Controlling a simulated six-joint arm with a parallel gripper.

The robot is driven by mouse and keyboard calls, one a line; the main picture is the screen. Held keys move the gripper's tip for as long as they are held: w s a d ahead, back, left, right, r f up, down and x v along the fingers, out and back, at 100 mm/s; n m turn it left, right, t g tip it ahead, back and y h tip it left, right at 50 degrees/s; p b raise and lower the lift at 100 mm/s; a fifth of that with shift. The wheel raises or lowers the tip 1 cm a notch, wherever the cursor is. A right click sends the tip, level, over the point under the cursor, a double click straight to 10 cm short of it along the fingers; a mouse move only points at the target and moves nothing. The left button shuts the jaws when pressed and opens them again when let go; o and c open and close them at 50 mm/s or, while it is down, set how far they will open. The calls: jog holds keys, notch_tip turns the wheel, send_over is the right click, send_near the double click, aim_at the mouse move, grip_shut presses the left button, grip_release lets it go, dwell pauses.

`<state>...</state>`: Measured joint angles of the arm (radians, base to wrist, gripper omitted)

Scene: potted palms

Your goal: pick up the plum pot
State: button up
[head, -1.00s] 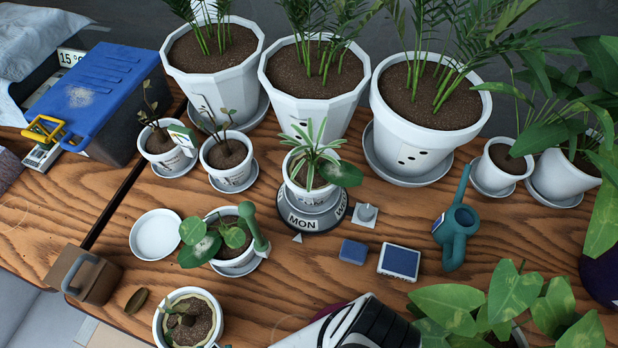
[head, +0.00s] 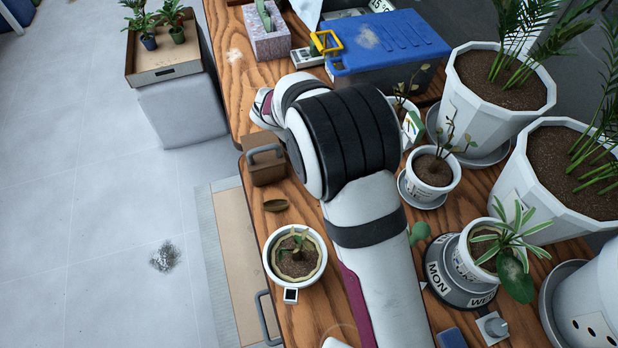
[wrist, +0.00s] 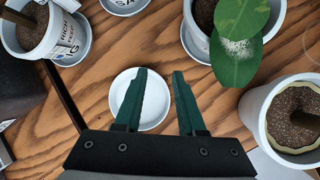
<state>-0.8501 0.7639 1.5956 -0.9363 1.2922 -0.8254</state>
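No plum-coloured pot shows in either current view; a dark purple pot stood at the right edge of the earlier head view. My gripper (wrist: 160,76) is open and empty in the wrist view, with its two green fingers apart above an empty white saucer (wrist: 150,84). In the head view my arm crosses the middle and hides the gripper. A white pot with a seedling (head: 294,272) stands at the table's left front; it also shows in the wrist view (wrist: 250,108).
A wooden table (head: 226,85) is crowded with white pots, including a palm pot (head: 455,110) and a pot on a day-marked stand (head: 440,262). A blue box (head: 390,65) and a brown box (head: 264,170) stand near my arm. Grey floor (head: 100,240) lies open left.

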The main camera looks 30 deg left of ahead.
jog(key=w+d+r+h, duration=0.4)
jog(key=d, duration=0.4)
jog(key=g+h, duration=0.4)
send_near(492, 219)
jog(key=x, duration=0.9)
jog(key=shift+d, duration=0.15)
jog(key=shift+d+f, duration=0.15)
jog(key=shift+d, duration=0.05)
grip_shut()
